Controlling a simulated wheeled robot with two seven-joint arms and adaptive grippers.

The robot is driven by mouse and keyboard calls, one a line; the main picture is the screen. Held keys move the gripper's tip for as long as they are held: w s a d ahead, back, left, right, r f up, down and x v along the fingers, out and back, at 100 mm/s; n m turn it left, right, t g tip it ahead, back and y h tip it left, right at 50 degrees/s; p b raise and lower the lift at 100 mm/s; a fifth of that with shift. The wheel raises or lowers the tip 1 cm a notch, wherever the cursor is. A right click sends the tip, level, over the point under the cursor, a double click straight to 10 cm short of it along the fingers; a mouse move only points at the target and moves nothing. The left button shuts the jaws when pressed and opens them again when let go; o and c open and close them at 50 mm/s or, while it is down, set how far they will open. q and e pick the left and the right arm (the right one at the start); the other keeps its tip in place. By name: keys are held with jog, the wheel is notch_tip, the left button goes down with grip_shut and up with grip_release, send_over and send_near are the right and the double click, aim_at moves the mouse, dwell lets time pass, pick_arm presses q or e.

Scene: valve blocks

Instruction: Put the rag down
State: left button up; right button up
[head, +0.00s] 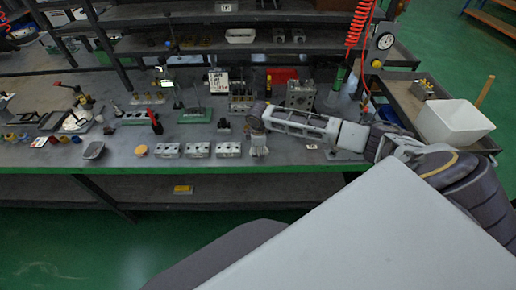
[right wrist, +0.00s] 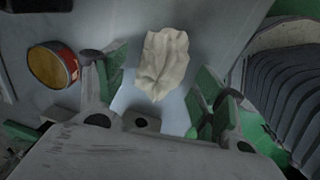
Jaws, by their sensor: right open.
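The rag (right wrist: 165,62) is a crumpled cream cloth in the right wrist view. It lies on a grey surface just beyond and between the fingers of my right gripper (right wrist: 158,85). The fingers are spread, with green inner pads, and a gap shows between them and the rag. In the head view my right gripper (head: 258,140) points down at the front part of the workbench (head: 300,158). I cannot clearly separate the rag from the fingertips there. My left gripper is not in view.
Several metal valve blocks (head: 197,150) stand in a row left of my right gripper. A larger block (head: 300,95) stands behind my arm. A white bin (head: 455,121) is at the right. A yellow and red round tin (right wrist: 52,65) shows left of the fingers.

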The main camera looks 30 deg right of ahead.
dwell(0.3)
jog(key=shift+f+b, duration=0.2)
jog(key=shift+b, duration=0.7)
notch_tip(320, 180, up, 14)
jog(key=s+a, duration=0.1)
jog(key=s, duration=0.1)
jog(key=shift+a, duration=0.15)
jog(key=shift+s+f, duration=0.1)
jog(key=shift+f, duration=0.05)
